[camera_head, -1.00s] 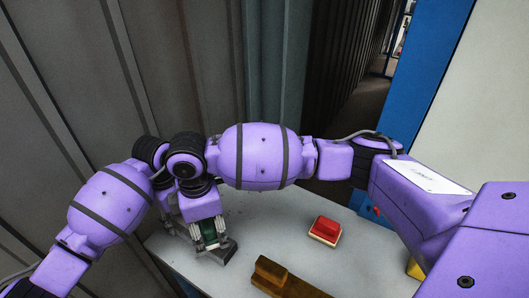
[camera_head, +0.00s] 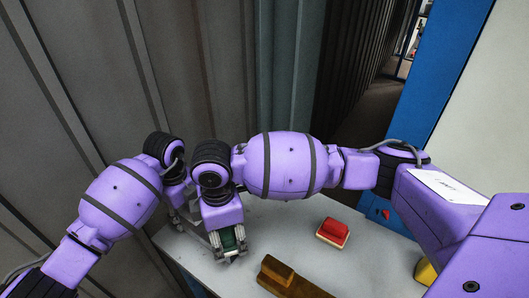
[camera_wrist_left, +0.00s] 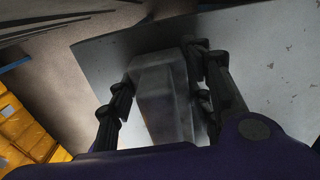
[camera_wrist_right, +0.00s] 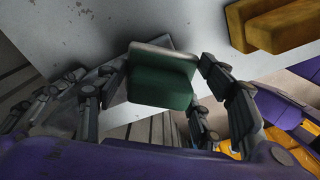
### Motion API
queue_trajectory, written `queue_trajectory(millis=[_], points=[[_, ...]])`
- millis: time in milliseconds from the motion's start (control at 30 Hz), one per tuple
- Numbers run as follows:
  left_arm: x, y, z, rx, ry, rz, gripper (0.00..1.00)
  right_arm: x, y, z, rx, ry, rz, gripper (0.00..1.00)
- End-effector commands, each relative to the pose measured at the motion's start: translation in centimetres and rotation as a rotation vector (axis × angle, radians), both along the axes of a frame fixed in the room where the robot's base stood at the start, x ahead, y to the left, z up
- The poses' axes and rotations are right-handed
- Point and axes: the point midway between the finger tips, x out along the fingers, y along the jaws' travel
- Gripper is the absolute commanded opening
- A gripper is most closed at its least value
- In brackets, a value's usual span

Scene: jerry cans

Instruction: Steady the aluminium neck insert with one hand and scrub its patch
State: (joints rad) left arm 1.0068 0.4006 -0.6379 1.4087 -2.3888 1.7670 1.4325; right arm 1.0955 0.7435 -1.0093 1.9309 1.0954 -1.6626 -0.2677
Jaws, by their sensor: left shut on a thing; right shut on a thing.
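The aluminium neck insert (camera_wrist_left: 165,95) is a grey metal block between the fingers of my left gripper (camera_wrist_left: 160,105), which is shut on it over the pale table. In the head view my left gripper (camera_head: 190,225) is partly hidden behind my right one. My right gripper (camera_head: 228,242) is shut on a green scrubber (camera_head: 229,238). In the right wrist view the scrubber (camera_wrist_right: 160,85) shows a pale strip along its far edge, between the fingers of my right gripper (camera_wrist_right: 165,80). My left gripper's fingers (camera_wrist_right: 45,98) are close beside it. The insert's patch cannot be made out.
A red block with a cream base (camera_head: 333,231) lies on the pale table (camera_head: 280,225), right of my grippers. A brown-yellow block (camera_head: 290,281) lies at the near edge. A grey corrugated wall (camera_head: 90,70) stands close behind and left. The table between blocks and grippers is clear.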

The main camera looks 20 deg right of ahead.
Motion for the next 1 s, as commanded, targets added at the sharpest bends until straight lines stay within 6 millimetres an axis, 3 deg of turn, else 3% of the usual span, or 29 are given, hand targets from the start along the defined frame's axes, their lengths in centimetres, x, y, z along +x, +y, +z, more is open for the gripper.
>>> queue_trajectory(millis=[767, 1000], points=[[-0.1, 0.1, -0.3, 0.001, 0.005, 0.001, 0.15, -0.4, -0.4, -0.1, 0.001, -0.004, 0.001, 0.26], [-0.1, 0.0, -0.3, 0.001, 0.005, 0.001, 0.15, 0.8, 0.6, -0.2, 0.002, -0.004, 0.0, 0.26]])
